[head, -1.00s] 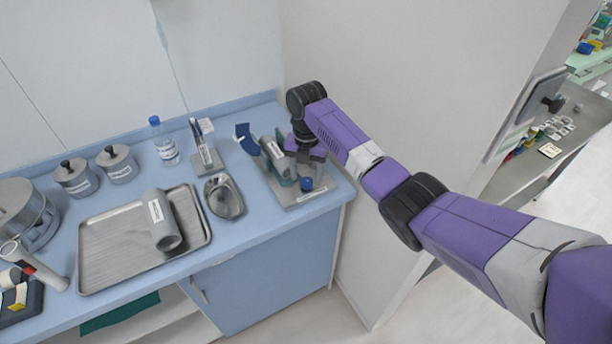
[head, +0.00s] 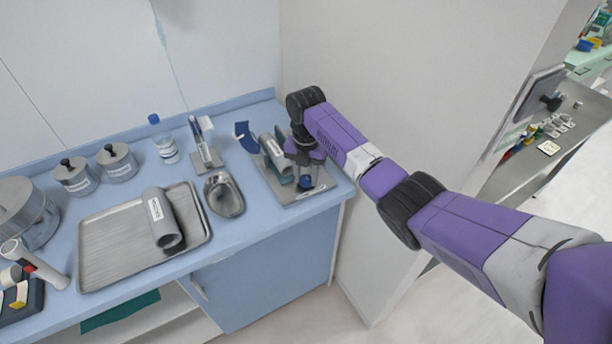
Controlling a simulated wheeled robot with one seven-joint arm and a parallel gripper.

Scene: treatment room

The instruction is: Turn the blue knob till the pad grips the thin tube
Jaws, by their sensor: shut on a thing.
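The blue knob (head: 306,182) shows at the front of a clamp device on a grey base plate (head: 300,194), near the right end of the blue counter. A grey tube (head: 270,147) lies tilted in the device, with a teal-grey part beside it. My gripper (head: 304,170) reaches down over the device from the right and is shut on the blue knob, as far as the view shows. The fingertips are small and partly hidden by my wrist. The pad and its contact with the tube cannot be made out.
A kidney dish (head: 224,196) stands left of the device. A metal tray (head: 95,252) holds another grey tube (head: 159,220). A bottle (head: 165,146) and a small stand (head: 205,158) are behind. The wall (head: 400,90) is close on the right.

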